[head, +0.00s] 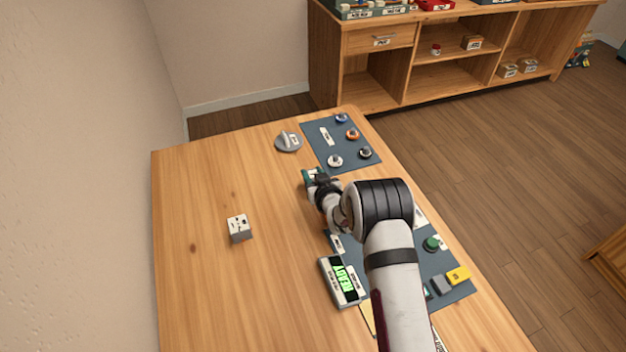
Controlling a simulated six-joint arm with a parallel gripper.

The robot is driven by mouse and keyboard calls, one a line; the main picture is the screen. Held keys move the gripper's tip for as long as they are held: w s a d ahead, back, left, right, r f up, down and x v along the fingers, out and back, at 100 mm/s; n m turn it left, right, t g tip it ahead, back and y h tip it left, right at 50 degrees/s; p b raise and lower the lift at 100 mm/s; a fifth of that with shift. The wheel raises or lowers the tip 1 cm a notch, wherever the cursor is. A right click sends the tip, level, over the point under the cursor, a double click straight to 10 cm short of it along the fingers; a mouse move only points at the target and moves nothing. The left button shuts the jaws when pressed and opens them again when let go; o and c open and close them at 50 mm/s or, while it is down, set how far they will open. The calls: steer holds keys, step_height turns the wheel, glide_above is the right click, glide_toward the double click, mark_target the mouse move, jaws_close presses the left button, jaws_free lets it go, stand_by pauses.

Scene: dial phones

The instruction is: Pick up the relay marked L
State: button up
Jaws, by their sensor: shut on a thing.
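My gripper (314,180) is at the far end of my arm, over the table near the dark mat at the back. No other thing with a readable L shows.
A pale block (239,236) stands on the wooden table (200,290). A grey dial-like piece (288,142) stands beside the back mat (318,133), which bears several round knobs. A display with green digits (343,281) stands left of my arm. The table's left side is mostly clear.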

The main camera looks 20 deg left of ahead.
jaws_close()
